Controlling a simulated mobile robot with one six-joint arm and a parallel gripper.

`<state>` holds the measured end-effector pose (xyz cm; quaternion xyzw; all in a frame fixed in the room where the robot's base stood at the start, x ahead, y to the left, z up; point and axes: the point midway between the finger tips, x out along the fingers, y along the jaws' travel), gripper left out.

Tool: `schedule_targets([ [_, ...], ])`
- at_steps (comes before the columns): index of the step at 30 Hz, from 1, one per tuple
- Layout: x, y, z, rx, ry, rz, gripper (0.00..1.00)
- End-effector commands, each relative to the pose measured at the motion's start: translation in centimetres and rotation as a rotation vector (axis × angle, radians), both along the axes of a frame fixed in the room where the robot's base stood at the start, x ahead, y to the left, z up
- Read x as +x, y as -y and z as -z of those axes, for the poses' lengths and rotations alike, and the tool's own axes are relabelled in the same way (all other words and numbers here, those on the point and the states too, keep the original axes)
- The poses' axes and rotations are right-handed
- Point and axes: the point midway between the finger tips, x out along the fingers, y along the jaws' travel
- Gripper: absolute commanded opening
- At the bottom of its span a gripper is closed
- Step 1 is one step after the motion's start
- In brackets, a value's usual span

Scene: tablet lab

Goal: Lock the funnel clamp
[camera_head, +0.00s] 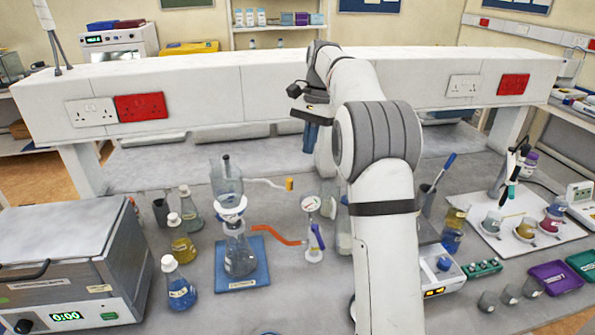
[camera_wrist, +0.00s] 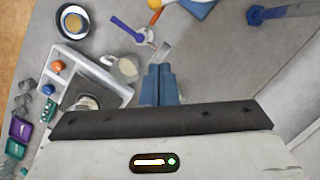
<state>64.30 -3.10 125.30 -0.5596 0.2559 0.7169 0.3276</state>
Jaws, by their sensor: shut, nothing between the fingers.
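The glass funnel (camera_head: 227,180) stands upright over a flask (camera_head: 240,258) on a blue mat (camera_head: 256,248). A white clamp collar (camera_head: 230,208) sits at the joint between them. A thin pale arm with an orange-yellow tip (camera_head: 289,184) sticks out to the right near the funnel. My gripper (camera_head: 310,138) is raised, right of and behind the funnel, apart from it. In the wrist view my blue fingers (camera_wrist: 161,84) are together and empty. The blue mat's edge (camera_wrist: 200,6) shows at the top there; the funnel is out of that view.
An orange hose (camera_head: 277,236) runs from the flask toward a gauge stand with a blue-purple handle (camera_head: 317,237). Bottles (camera_head: 181,245) stand left of the mat. A heater box (camera_head: 65,260) fills the left. A white shelf beam (camera_head: 200,90) crosses behind the bench. My arm hides part of the bench.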

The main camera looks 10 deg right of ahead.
Motion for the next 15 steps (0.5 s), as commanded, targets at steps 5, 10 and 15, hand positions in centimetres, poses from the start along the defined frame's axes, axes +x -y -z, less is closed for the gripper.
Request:
schedule_targets([
  [5,-0.7,-0.7,3.6,0.001,-0.004,-0.002,0.0],
  [10,-1.8,-2.1,5.1,0.0,0.001,-0.004,0.0],
  [15,-3.1,-3.5,5.2,0.0,0.0,-0.002,0.0],
])
